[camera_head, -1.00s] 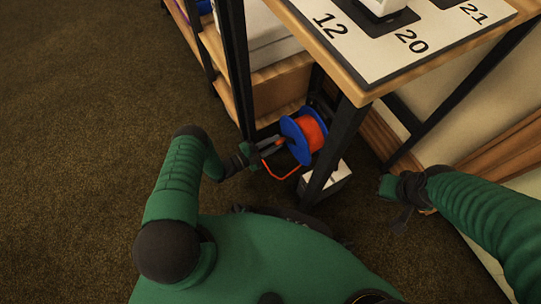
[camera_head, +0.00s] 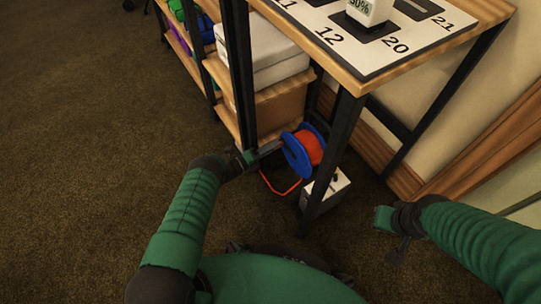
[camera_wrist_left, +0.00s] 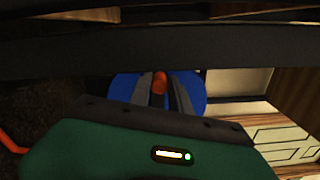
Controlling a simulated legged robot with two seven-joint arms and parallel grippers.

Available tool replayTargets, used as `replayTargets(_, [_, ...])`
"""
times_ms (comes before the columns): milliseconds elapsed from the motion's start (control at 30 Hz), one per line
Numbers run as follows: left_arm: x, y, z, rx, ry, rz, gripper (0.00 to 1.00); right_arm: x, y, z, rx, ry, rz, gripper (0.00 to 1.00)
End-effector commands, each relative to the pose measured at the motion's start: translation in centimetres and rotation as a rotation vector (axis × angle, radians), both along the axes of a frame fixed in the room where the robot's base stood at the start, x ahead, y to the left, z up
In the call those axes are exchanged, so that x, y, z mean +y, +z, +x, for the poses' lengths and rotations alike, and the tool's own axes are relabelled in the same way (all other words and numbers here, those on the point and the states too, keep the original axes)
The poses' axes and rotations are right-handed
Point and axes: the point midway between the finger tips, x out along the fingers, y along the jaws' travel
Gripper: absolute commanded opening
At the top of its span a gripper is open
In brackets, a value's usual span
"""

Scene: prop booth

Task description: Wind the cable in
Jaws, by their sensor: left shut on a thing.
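The cable reel has a blue flange (camera_head: 295,156) and orange cable (camera_head: 311,147) wound on its drum. It stands under the table, beside the black table leg, on an orange-red tube frame (camera_head: 275,188). My left gripper (camera_head: 272,149) reaches in from the left at the reel's near face. In the left wrist view its fingers (camera_wrist_left: 160,92) are shut on an orange-red crank knob (camera_wrist_left: 160,82) in front of the blue flange. My right gripper (camera_head: 390,245) hangs away from the reel at the right, above the floor; its fingers are dark and their opening is unclear.
The wooden table (camera_head: 359,88) with a numbered mat (camera_head: 372,56) stands over the reel. Black legs (camera_head: 334,150) rise close to the reel. A grey-white box (camera_head: 325,190) sits beside it. A shelf with white boxes (camera_head: 262,55) stands left. Carpet at left is clear.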

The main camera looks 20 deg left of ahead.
Motion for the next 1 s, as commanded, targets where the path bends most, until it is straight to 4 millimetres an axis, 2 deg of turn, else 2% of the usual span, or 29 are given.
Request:
replayTargets(400, [-0.7,1.9,0.5,-0.161,-0.009,0.19,0.0,0.0,2.0,0.0,0.0,0.0,0.0,0.0])
replayTargets(1000, [-0.9,1.9,0.2,-0.196,-0.012,0.235,0.0,0.0,2.3,0.0,0.0,0.0,0.0,0.0])
